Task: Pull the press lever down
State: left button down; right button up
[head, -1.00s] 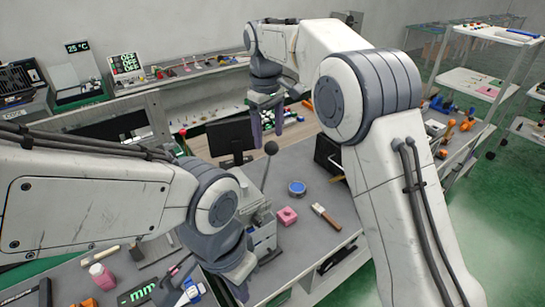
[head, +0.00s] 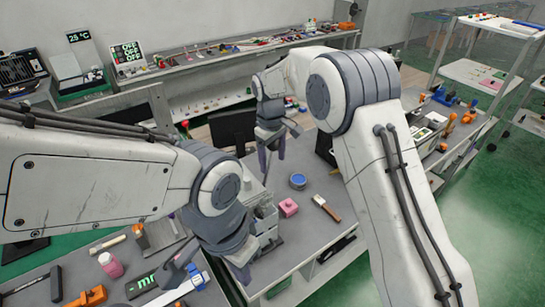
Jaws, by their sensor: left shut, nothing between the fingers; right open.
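The press (head: 267,226) is a grey fixture at the near edge of the central bench, partly covered by my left arm. I cannot make out its lever's dark ball knob; the lever is largely hidden around my grippers. My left gripper (head: 243,276) points down just left of the press and is shut and empty; its fingers are partly hidden by its wrist. My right gripper (head: 272,156) hangs fingers down beyond the press, over the bench. It is open, with two purple-grey fingers apart. I cannot tell whether it touches the lever.
A black monitor (head: 232,132) stands behind. A pink bottle (head: 110,265) and orange tools (head: 88,296) are at the lower left. Bench space right of the tin is partly clear.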

grip_shut()
jog(key=shift+r, duration=0.1)
dwell(1.2)
